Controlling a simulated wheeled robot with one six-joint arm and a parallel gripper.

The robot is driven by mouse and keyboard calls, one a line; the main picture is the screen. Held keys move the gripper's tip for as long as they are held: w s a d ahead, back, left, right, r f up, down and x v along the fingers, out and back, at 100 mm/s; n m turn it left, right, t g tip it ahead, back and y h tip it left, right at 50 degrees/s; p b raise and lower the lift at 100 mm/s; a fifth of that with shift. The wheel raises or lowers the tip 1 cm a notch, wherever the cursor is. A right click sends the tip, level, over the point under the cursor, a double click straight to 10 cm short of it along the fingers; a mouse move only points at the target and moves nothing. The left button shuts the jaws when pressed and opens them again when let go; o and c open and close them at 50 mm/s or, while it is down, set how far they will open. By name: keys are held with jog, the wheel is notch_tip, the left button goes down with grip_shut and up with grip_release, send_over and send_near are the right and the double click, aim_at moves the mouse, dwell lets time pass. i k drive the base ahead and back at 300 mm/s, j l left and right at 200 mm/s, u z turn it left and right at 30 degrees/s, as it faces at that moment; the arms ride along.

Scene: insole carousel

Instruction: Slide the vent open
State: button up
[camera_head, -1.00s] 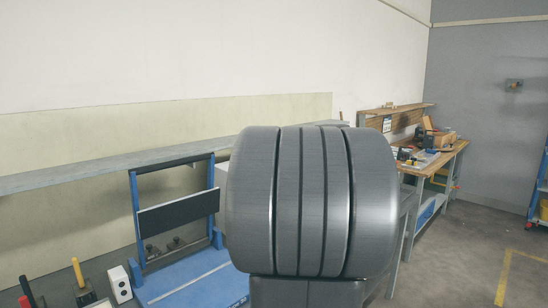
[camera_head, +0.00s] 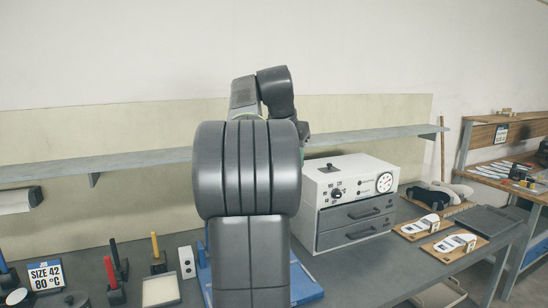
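A white box-shaped oven (camera_head: 309,217) with a dial knob, a round gauge and two grey drawers stands on the bench right of my arm. On its top is a small dark plate with a knob (camera_head: 328,168), which looks like the vent slider; how far it is open is too small to tell. My arm rises in the middle of the picture and bends over at the top, left of the oven. My gripper is hidden behind my own arm links, so its fingers do not show.
Insoles on wooden boards (camera_head: 419,227) and a dark tray (camera_head: 478,223) lie right of the oven. A grey shelf (camera_head: 140,160) runs along the wall behind. Several coloured-handle tools and a size sign (camera_head: 46,275) stand at left. A blue base (camera_head: 306,286) is partly behind my arm.

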aim_at(330, 169)
jog(key=i+l+u, duration=0.35)
jog(key=l, duration=0.4)
jog(key=l+u, duration=0.35)
jog(key=l, duration=0.35)
jog(key=l+u, duration=0.35)
jog(key=l, duration=0.45)
jog(key=i+l, duration=0.1)
jog(key=l, duration=0.7)
